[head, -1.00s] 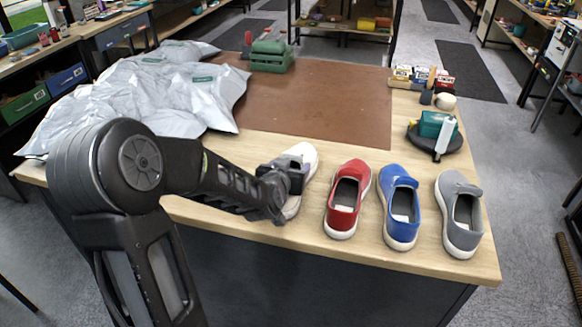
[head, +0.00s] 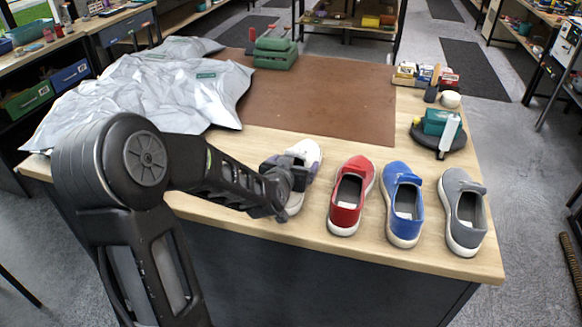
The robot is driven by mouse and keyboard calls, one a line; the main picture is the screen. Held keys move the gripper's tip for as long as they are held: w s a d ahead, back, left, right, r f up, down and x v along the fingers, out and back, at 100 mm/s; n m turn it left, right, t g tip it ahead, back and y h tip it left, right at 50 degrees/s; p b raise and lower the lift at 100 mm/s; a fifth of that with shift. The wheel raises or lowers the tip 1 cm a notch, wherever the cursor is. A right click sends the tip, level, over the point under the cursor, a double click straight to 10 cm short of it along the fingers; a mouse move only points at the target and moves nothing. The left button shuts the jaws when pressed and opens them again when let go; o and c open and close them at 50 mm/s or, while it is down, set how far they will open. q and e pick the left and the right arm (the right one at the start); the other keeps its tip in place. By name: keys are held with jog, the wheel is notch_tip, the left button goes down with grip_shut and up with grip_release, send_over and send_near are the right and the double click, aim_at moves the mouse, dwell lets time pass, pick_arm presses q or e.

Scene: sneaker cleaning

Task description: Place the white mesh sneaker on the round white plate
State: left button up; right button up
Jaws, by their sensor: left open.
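The white sneaker (head: 308,151) stands on the wooden table near its front edge, at the left end of a row of shoes. My left gripper (head: 292,172) is over the middle of this sneaker and hides much of it. Its jaws are open around or just above the shoe; contact cannot be made out. No round white plate can be made out in this view. My right gripper is not in view.
A red shoe (head: 349,197), a blue shoe (head: 402,204) and a grey shoe (head: 463,213) stand to the right. Silvery bags (head: 150,90) cover the left. A dark round stand (head: 452,143) holds bottles at right.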

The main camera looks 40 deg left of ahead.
pick_arm(q)
jog(key=shift+r, duration=0.2)
jog(key=shift+s+d+r, duration=0.1)
jog(key=shift+s, duration=0.3)
jog(key=b+v, duration=0.1)
jog(key=v, duration=0.7)
jog(key=shift+s, duration=0.1)
jog(key=s+b, duration=0.2)
jog(key=b, duration=0.4)
jog(key=shift+d+r, duration=0.1)
jog(key=shift+s+d+r+b, duration=0.3)
jog(key=shift+d+r+b, duration=0.1)
jog(key=shift+r+b, duration=0.1)
jog(key=shift+o, duration=0.4)
